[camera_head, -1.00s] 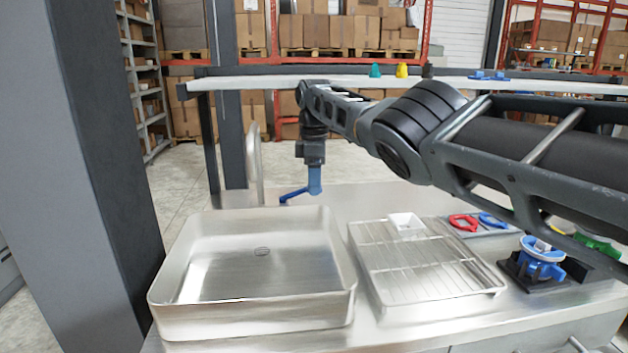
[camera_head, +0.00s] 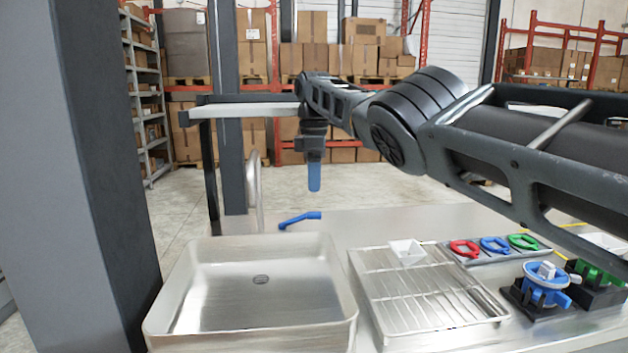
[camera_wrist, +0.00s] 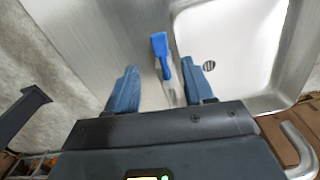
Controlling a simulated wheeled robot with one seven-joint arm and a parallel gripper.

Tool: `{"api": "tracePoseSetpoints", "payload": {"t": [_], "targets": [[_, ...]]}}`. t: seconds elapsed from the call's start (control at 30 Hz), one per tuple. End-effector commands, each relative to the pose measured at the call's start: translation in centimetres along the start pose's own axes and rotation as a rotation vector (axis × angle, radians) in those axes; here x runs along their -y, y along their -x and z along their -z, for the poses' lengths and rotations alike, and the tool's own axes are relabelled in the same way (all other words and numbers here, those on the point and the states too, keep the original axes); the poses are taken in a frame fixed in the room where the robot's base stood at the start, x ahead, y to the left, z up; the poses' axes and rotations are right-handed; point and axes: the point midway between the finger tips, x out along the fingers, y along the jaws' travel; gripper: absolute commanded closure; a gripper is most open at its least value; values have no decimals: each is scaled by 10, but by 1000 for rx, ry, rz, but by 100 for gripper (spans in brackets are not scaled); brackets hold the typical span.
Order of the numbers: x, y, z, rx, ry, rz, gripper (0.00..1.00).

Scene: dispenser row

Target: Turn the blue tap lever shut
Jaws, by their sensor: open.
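The blue tap lever (camera_head: 300,219) is a small bent handle at the back edge of the sink, right of the curved metal tap spout (camera_head: 258,190). In the wrist view the lever (camera_wrist: 161,48) shows between and beyond my fingers. My gripper (camera_head: 314,186) points down above the lever with a visible gap in the head view. In the wrist view my gripper (camera_wrist: 161,68) has its two blue fingers spread apart, with nothing held. The lever's pivot is partly unclear.
The steel sink (camera_head: 165,318) is empty, with a drain in its floor. A wire rack (camera_head: 425,300) holds a small white cup (camera_head: 405,251). Red, blue and green rings (camera_head: 495,246) and a blue valve (camera_head: 545,285) stand to the right. A dark post (camera_head: 100,180) rises at left.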

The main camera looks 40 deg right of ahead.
Motion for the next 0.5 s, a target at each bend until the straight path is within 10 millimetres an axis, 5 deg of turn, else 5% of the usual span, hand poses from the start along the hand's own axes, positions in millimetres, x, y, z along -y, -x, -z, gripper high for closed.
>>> {"api": "tracePoseSetpoints", "payload": {"t": [0.5], "targets": [[-14,-12,-12,-73,-37,-144,98]]}}
